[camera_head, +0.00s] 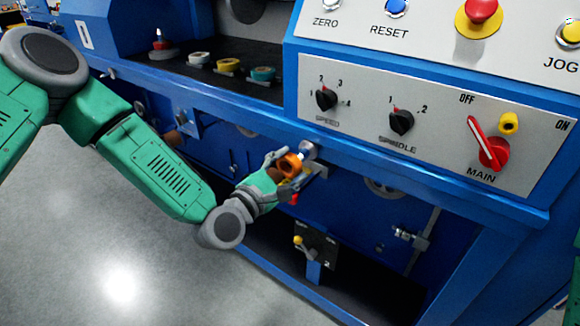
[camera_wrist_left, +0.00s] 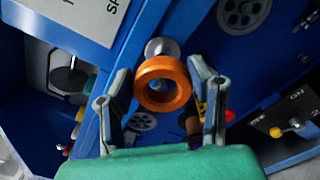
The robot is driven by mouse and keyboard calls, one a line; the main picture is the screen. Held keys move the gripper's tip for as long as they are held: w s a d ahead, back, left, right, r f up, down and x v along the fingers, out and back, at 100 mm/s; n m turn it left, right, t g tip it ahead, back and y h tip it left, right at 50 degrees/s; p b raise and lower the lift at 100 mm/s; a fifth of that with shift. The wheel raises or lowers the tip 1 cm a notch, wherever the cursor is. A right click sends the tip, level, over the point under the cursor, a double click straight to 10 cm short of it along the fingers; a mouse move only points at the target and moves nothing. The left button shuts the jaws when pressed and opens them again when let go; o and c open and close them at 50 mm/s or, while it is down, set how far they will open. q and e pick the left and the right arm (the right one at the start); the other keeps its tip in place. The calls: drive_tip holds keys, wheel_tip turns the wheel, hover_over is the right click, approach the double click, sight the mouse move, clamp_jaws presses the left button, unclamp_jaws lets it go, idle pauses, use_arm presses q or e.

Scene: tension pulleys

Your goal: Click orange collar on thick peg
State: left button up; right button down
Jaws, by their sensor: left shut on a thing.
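The orange collar (camera_head: 290,164) is a thick ring held between the fingers of my left gripper (camera_head: 282,168). In the left wrist view the collar (camera_wrist_left: 143,86) faces the camera, its hole visible, with a finger of the left gripper (camera_wrist_left: 159,76) on each side. The thick silver peg (camera_head: 309,150) sticks out of the blue machine front just beyond the collar. In the left wrist view the peg (camera_wrist_left: 158,47) shows behind the collar's upper rim. I cannot tell whether the collar touches the peg. My right gripper is out of view.
White (camera_head: 199,59), yellow (camera_head: 228,66) and teal (camera_head: 263,74) rings sit on the dark shelf. The control panel (camera_head: 440,115) overhangs at upper right. A small lever box (camera_head: 316,249) stands below the gripper. Grey floor is open at lower left.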

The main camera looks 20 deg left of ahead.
sight(311, 148)
use_arm(q)
drive_tip(key=shift+w, duration=0.15)
drive_tip(key=shift+b+x, duration=0.6)
drive_tip(key=shift+x, duration=0.75)
drive_tip(key=shift+d, duration=0.15)
drive_tip(key=shift+w, duration=0.15)
drive_tip(key=shift+b+x, duration=0.8)
drive_tip(key=shift+x, duration=0.5)
idle(0.3)
idle(0.4)
